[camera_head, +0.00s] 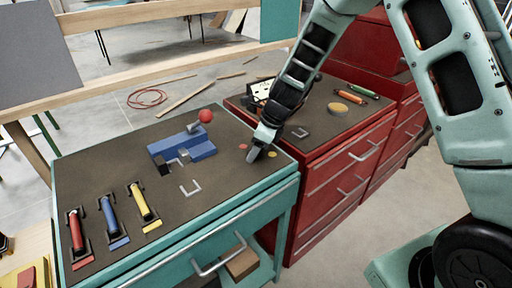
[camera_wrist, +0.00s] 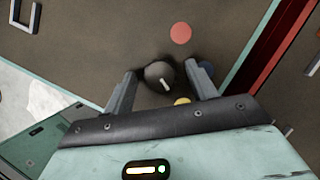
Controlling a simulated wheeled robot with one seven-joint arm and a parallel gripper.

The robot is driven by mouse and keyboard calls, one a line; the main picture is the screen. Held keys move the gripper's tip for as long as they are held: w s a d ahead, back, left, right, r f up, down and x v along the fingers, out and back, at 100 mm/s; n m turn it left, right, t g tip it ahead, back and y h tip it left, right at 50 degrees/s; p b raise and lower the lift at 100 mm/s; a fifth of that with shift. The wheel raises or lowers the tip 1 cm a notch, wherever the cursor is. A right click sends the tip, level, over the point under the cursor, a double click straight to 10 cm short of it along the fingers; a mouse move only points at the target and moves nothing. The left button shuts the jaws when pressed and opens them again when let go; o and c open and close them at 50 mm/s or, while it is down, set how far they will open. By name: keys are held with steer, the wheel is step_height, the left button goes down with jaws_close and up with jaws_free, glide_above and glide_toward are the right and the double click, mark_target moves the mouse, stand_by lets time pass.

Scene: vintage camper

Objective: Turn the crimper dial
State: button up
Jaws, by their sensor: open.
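The dial (camera_wrist: 160,74) is a round grey knob with a white pointer mark, which lies toward its lower right side in the wrist view. A red dot (camera_wrist: 180,33), a yellow dot (camera_wrist: 182,101) and a partly hidden blue dot (camera_wrist: 206,69) surround it. My gripper (camera_wrist: 161,71) is open, with one finger on each side of the knob and gaps showing. In the head view my gripper (camera_head: 253,156) is low over the right end of the teal bench and hides the dial. The blue crimper (camera_head: 185,146) with a red ball lever (camera_head: 206,116) stands to its left.
Red, blue and yellow handled tools (camera_head: 110,217) lie at the bench's left. A U-shaped metal bracket (camera_head: 190,188) lies nearer the middle. A red cabinet (camera_head: 335,150) stands close on the right. The bench's front right surface is clear.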

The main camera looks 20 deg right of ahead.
steer(key=c, duration=1)
